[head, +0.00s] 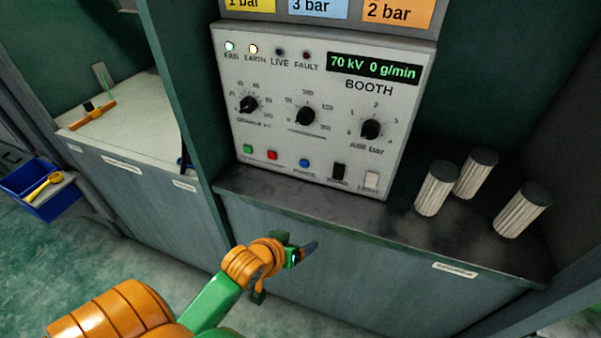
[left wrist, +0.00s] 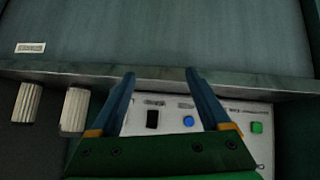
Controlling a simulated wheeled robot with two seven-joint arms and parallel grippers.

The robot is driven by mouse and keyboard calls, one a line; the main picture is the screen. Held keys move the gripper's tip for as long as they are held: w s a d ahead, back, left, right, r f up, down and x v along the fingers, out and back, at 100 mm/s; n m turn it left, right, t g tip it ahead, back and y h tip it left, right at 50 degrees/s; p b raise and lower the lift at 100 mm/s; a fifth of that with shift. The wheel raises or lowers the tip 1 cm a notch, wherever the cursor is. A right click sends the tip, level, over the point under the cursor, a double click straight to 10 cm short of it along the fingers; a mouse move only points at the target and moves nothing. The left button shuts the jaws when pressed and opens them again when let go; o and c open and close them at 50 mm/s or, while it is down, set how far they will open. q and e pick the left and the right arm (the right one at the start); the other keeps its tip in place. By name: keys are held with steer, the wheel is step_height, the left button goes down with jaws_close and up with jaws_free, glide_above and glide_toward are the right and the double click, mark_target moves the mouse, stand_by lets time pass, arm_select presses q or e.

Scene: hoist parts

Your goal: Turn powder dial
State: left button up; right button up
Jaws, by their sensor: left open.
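The booth panel (head: 270,70) is a light grey box with three black dials in a row. The middle dial (head: 306,115) has a numbered scale; its label is too blurred to read, so I cannot confirm that it is the powder dial. The left dial (head: 249,104) and the right dial, marked in bar (head: 370,129), sit beside it. The display (head: 374,67) reads 70 kV 0 g/min. My left gripper (head: 304,250) is below the panel, in front of the cabinet, apart from the dials. In the left wrist view its two blue fingers (left wrist: 160,78) are open and empty. My right gripper is not in view.
Below the dials are a red button (head: 272,155), a blue button (head: 304,163) and a black switch (head: 338,172). Several pleated cylinders (head: 436,188) stand on the dark ledge (head: 400,228) at right. A blue bin (head: 38,190) is at far left.

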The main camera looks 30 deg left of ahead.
arm_select(q)
steer(key=w+a+r+n+t, duration=0.2)
steer(key=w+a+r+t, duration=0.15)
steer(key=r, duration=0.25)
steer(key=w+a+r+n+t, duration=0.2)
steer(key=w+r, duration=0.2)
steer(key=r, duration=0.1)
steer(key=n+t+y, duration=0.2)
steer(key=n+t, duration=0.1)
glide_toward(301, 121)
steer(key=w, duration=0.6)
steer(key=w+a, duration=0.1)
steer(key=w, duration=0.2)
steer(key=shift+w+a+f+p, duration=0.1)
steer(key=shift+w+f+p, duration=0.05)
steer(key=shift+w+p, duration=0.2)
steer(key=shift+s, duration=0.1)
